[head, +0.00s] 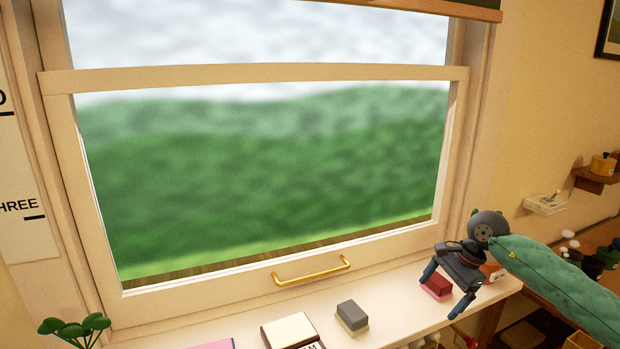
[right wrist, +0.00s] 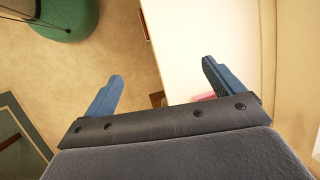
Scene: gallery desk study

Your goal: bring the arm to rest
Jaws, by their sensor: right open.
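My right gripper (head: 447,288) reaches in from the right in the head view, over the right end of the white window sill (head: 390,300). Its blue fingers are spread apart with nothing between them. In the right wrist view the open fingers (right wrist: 162,88) straddle the edge of the sill (right wrist: 185,50), with floor below on the left. A dark red block on a pink base (head: 438,287) stands on the sill by the gripper, partly hidden behind it. My left gripper is not in view.
On the sill are a grey block (head: 352,316), a cream block (head: 290,330) and a plant (head: 75,328). The window has a brass handle (head: 312,270). Shelves with small items (head: 596,172) are at the right. A green round object (right wrist: 68,20) stands on the floor.

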